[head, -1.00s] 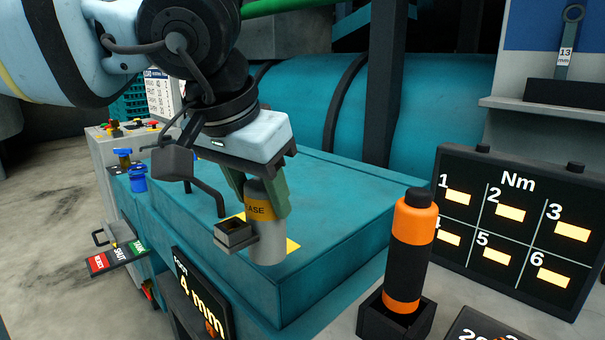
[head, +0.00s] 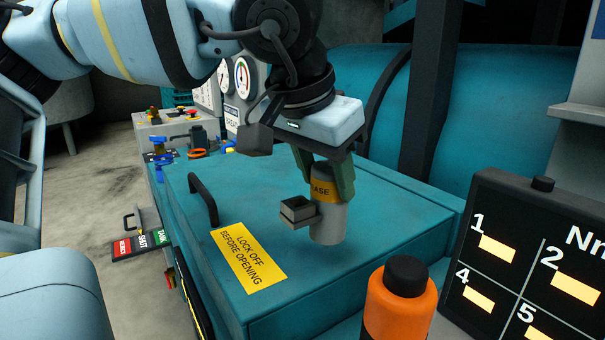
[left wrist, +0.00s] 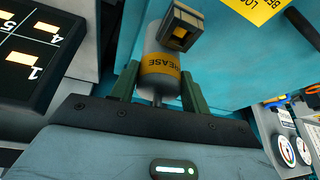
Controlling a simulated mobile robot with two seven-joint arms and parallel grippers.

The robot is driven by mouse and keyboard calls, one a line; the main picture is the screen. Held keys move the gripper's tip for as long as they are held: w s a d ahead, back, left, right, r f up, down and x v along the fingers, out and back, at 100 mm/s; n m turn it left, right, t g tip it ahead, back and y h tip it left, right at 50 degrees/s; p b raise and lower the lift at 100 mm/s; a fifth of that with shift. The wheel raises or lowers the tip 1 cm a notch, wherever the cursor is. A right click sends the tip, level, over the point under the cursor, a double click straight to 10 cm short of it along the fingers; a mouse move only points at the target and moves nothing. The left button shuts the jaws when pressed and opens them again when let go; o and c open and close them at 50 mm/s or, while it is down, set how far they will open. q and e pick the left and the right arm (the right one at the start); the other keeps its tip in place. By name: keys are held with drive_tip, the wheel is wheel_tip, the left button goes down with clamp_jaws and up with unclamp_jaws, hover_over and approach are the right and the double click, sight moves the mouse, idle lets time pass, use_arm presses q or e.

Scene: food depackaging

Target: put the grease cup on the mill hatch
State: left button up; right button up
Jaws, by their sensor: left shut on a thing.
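The grease cup (head: 328,222) is a grey cylinder with a yellow band lettered GREASE and a small square block on its side. My left gripper (head: 326,188) is shut on it around the band and holds it upright over the mill hatch (head: 300,285). I cannot tell whether its base touches the hatch. The hatch is a flat teal lid with a black handle (head: 204,200) and a yellow LOCK OFF BEFORE OPENING label (head: 248,261). In the left wrist view the cup (left wrist: 160,80) sits between the green fingers. My right gripper is not in view.
An orange and black cylinder (head: 400,300) stands in front of the hatch. A black Nm board (head: 520,260) is at the right. A grey control box (head: 175,128) and gauges (head: 242,78) are behind left. The hatch around the label is clear.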

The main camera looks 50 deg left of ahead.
use_arm(q)
drive_tip(key=w+a+f, duration=0.1)
drive_tip(key=w+a, duration=0.5)
drive_tip(key=a, duration=0.5)
drive_tip(key=shift+a+p, duration=0.15)
drive_tip(key=shift+p, duration=0.2)
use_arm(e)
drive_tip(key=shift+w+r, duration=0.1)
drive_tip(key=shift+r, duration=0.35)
use_arm(q)
drive_tip(key=shift+w+a+f, duration=0.1)
drive_tip(key=shift+w, duration=0.05)
drive_tip(key=f, duration=0.2)
drive_tip(key=a+f, duration=0.1)
drive_tip(key=shift+w+f, duration=0.25)
drive_tip(key=shift+f, duration=0.15)
drive_tip(key=shift+r, duration=0.1)
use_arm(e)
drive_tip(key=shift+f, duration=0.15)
use_arm(q)
drive_tip(key=o, duration=0.9)
drive_tip(key=shift+f, duration=0.2)
drive_tip(key=o, duration=0.5)
drive_tip(key=shift+c, duration=0.2)
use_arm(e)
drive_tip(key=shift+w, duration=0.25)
